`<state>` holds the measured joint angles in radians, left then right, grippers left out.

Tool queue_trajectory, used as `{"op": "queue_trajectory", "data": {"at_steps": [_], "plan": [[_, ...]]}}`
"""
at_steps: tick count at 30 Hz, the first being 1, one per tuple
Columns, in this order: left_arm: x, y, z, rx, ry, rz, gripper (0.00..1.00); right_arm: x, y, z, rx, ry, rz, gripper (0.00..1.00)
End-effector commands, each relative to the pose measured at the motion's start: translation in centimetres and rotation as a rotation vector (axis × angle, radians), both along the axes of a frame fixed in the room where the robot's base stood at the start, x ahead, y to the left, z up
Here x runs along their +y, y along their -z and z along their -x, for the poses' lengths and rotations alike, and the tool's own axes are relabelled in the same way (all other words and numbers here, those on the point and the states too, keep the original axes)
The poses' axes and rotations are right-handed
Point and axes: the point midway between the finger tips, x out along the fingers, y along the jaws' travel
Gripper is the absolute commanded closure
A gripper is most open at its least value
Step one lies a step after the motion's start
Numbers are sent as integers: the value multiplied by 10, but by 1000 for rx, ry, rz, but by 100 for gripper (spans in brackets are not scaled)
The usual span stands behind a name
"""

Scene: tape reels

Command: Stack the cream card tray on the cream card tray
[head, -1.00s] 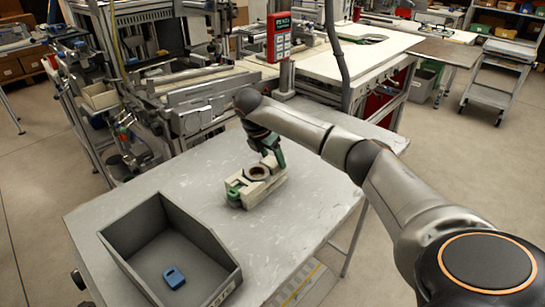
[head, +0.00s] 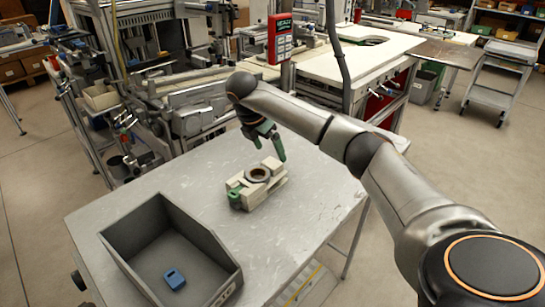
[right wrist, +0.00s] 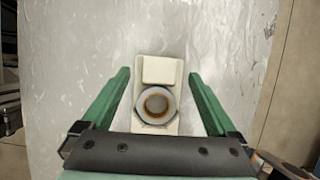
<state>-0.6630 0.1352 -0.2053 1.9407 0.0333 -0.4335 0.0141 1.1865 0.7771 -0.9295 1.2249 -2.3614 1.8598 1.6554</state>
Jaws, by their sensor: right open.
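Cream card trays (head: 267,192) sit together on the grey table as a low, stepped block; I cannot clearly tell where one ends and the other begins. A round reel with a brown centre (head: 257,174) lies on the block, and the reel also shows in the right wrist view (right wrist: 157,105). My right gripper (head: 270,148) is open and empty, above and behind the block. In the right wrist view, its green fingers (right wrist: 158,74) stand wide on either side of the cream block (right wrist: 161,70), apart from it. My left gripper is out of view.
A green piece (head: 235,196) sits at the block's left end. A grey open bin (head: 205,238) at the table's front left holds a blue item (head: 174,279). The table (head: 320,190) is clear right of the block. Machinery (head: 190,100) stands behind.

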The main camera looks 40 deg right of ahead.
Motion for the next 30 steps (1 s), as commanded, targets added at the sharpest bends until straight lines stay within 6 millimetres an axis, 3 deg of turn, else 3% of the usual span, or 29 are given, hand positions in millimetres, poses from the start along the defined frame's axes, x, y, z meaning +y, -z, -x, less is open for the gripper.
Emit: {"op": "queue_trajectory", "data": {"at_steps": [3,10,30], "plan": [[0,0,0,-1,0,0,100,11,-26,0,-6,-2,-1,6],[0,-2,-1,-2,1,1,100,23,-58,2,-1,1,0,6],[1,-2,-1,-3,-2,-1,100,27,-64,3,1,0,0,6]]}}
